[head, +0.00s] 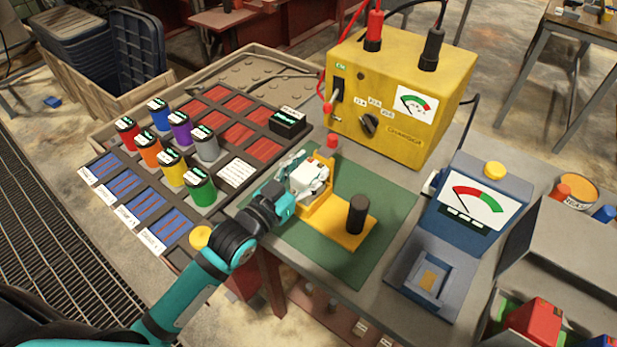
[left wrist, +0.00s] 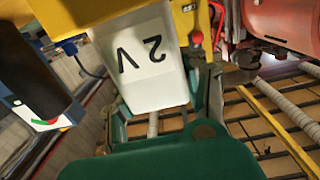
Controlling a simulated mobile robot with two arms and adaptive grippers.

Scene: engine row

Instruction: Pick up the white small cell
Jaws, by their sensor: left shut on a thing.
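The white small cell (head: 307,176) is in the yellow holder (head: 345,228) on the green mat, or just above its seat; I cannot tell whether it still touches. In the left wrist view the cell (left wrist: 150,85) is large and close, with a "2 V" label upside down. My left gripper (head: 303,182) is shut on the cell, its fingers at the cell's sides. The holder's black knob (head: 357,214) stands right of the cell. My right gripper is not in view.
A yellow charger (head: 400,95) with red and black leads stands behind. A blue meter (head: 465,215) is at the right. A tray at the left holds several coloured cylindrical cells (head: 171,170) and a black block (head: 287,122). The green mat (head: 395,195) has bare room at its right.

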